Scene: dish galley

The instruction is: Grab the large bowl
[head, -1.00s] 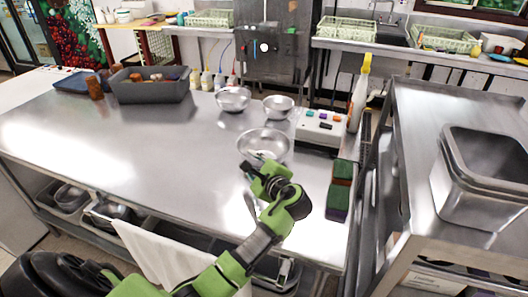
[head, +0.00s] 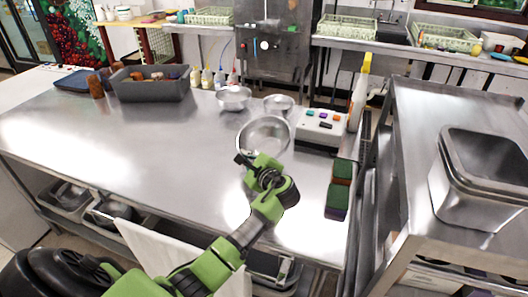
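The large bowl (head: 266,130), shiny steel, is at the middle of the steel table. It is tilted, with its open side turned towards me. My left gripper (head: 246,158) is at its near left rim and looks shut on that rim; the fingertips are small and partly hidden. Two smaller steel bowls stand behind it, one at the left (head: 233,98) and one at the right (head: 278,103), the right one partly covered by the large bowl. My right gripper is not in view.
A white box with coloured buttons (head: 320,128), a spray bottle (head: 360,98) and green-topped sponges (head: 339,186) stand at the right. A grey bin (head: 150,88) is at the back left. A cart with a steel container (head: 470,195) is far right. The table's left half is clear.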

